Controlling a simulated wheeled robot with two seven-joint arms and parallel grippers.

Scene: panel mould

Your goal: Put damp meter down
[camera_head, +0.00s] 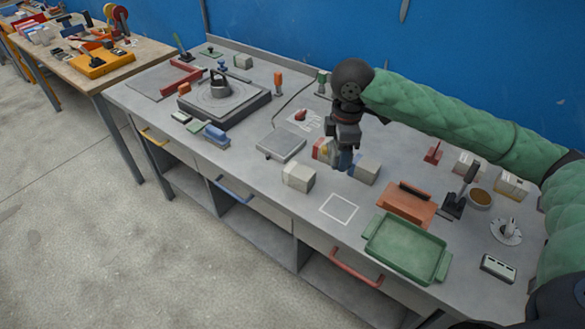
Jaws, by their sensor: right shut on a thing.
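My right gripper (345,150) is above the grey bench, in the middle of the view, pointing down. It is shut on a small blue-grey thing (346,161), which I take to be the damp meter. The fingers and the gripper body hide much of it, and I cannot tell whether it touches the bench. A white square outline (339,209) is marked on the bench, nearer the front edge and below the gripper in the picture. Nothing lies inside the outline. My left gripper is not in view.
Pale blocks (298,177) (367,170) and a red and yellow item (322,149) stand close around the gripper. A green tray (405,250) and an orange-brown block (407,204) lie to the right. A flat grey plate (281,145) lies left.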

